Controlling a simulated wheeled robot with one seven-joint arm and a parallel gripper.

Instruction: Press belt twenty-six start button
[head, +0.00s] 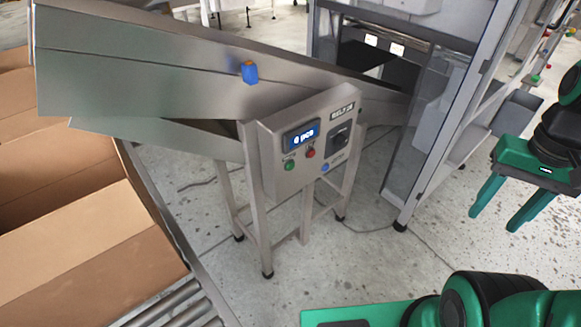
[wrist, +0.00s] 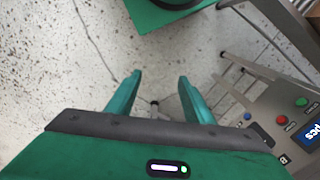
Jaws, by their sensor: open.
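A grey control box (head: 312,140) stands on a metal frame, with a plate starting "BELT"; its number is hard to read. Its face has a lit blue display (head: 301,137), a green button (head: 289,165) at lower left, a red button (head: 310,153), a blue button (head: 325,168) and a dark switch (head: 340,133). The small captions are unreadable. My gripper (head: 493,220) is open and empty, well right of the box, fingers pointing down. In the wrist view the fingertips (wrist: 159,78) are over floor; the green button (wrist: 302,102) and red button (wrist: 282,119) show at the right edge.
A sloped metal chute (head: 150,75) runs behind the box, with a small blue item (head: 249,72) at its side. Cardboard boxes (head: 90,250) stand on a roller conveyor (head: 185,308) at left. A glazed metal cabinet (head: 420,110) stands behind. The floor (head: 390,265) between box and gripper is clear.

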